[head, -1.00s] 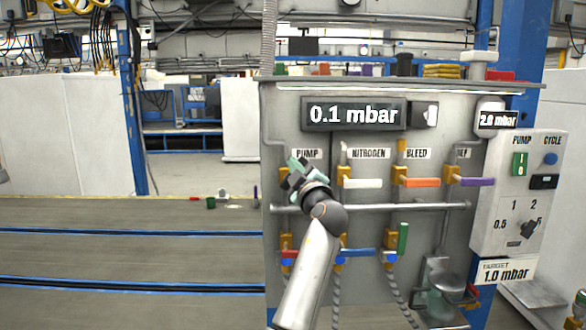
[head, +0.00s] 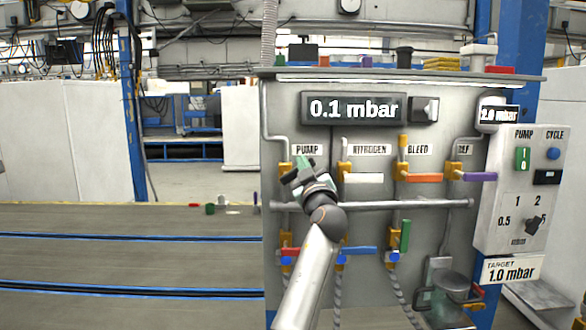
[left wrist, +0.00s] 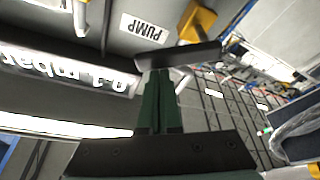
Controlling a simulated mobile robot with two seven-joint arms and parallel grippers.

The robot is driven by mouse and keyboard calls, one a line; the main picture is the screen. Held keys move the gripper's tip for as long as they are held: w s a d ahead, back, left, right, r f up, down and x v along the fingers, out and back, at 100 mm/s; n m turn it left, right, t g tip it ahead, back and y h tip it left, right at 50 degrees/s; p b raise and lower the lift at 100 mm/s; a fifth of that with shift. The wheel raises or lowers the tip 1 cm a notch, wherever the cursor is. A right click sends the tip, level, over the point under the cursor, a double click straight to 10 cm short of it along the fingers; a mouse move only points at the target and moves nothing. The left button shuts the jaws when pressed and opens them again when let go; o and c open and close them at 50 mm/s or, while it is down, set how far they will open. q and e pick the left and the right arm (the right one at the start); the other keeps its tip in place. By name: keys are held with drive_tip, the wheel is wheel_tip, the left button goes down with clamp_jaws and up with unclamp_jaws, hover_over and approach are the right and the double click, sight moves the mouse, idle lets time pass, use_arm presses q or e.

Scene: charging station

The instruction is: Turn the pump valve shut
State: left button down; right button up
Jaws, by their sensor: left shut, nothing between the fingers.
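The pump valve's yellow body (head: 284,171) is below the PUMP label on the grey panel, partly hidden by my left gripper in the head view. The left wrist view shows the yellow body (left wrist: 197,21) with a dark handle bar (left wrist: 180,55) across it. My left gripper (head: 306,164) is in front of this valve, with its green fingers shut together and nothing between them. In the left wrist view the fingertips (left wrist: 158,74) reach the bar's edge; I cannot tell if they touch it. My right gripper is not in view.
To the right are valves with white (head: 363,178), orange (head: 423,178) and purple (head: 479,176) handles. A horizontal pipe (head: 400,204) runs below them, with more valves lower down. The gauge display (head: 353,108) reads 0.1 mbar. A control box (head: 519,190) is at the right.

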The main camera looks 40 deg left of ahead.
use_arm(q)
drive_tip(key=f+m+b, duration=0.1)
drive_tip(key=m, duration=0.1)
drive_tip(key=d+f+m+t+h, duration=0.1)
drive_tip(key=m, duration=0.1)
drive_tip(key=w+m+t+b, duration=0.1)
drive_tip(key=m, duration=0.1)
drive_tip(key=shift+d+f+h+b, duration=0.15)
drive_tip(key=shift+f+h+b, duration=0.2)
drive_tip(key=shift+f+h, duration=0.05)
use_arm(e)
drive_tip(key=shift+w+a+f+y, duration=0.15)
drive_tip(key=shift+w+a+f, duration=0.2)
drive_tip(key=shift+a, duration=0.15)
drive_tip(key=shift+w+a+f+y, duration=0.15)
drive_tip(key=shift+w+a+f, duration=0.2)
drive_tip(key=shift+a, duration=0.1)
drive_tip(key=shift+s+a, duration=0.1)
